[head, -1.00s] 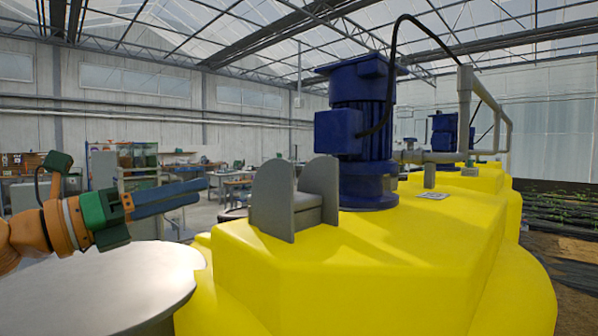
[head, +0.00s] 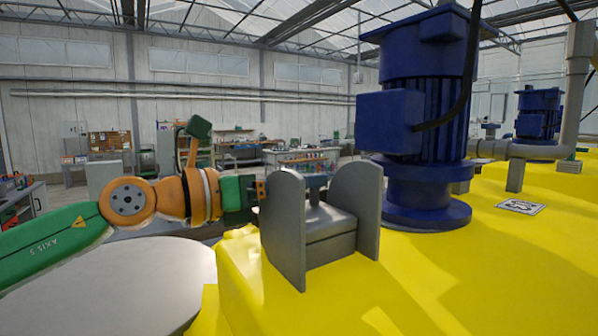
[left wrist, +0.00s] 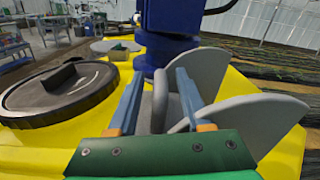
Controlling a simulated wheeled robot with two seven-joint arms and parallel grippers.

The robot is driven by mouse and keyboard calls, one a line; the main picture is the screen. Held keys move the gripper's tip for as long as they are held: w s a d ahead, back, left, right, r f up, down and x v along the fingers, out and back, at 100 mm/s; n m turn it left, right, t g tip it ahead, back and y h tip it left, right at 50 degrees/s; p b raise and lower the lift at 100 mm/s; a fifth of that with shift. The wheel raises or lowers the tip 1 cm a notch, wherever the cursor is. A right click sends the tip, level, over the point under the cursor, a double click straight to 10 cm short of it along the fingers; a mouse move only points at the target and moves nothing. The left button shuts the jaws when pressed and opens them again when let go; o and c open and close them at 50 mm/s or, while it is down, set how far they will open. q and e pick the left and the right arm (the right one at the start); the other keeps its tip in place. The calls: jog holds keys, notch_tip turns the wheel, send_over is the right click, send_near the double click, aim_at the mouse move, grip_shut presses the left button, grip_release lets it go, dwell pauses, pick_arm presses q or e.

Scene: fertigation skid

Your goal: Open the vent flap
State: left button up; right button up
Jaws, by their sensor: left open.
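The vent flap (head: 330,238) is a grey slab low between two upright grey side plates on the yellow housing. A short grey post (head: 314,198) rises from it, below blue finger parts. My left gripper (head: 313,180) reaches in from the left, partly hidden behind the near side plate (head: 284,230). In the left wrist view, the open blue fingers of my left gripper (left wrist: 158,80) lie either side of a narrow grey upright piece (left wrist: 160,103), with gaps showing. The side plates (left wrist: 243,122) are to its right there. I cannot tell whether a finger touches anything. My right gripper is not in view.
A big blue motor (head: 418,110) stands just behind and right of the flap. The yellow housing (head: 430,285) spreads around it. A round pale lid (head: 120,285) is at the lower left. A dark round lid (left wrist: 62,92) shows in the left wrist view. Benches stand far behind.

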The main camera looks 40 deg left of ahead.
pick_arm(q)
jog(key=shift+s+a, duration=0.15)
jog(key=shift+s, duration=0.05)
grip_shut()
dwell(1.1)
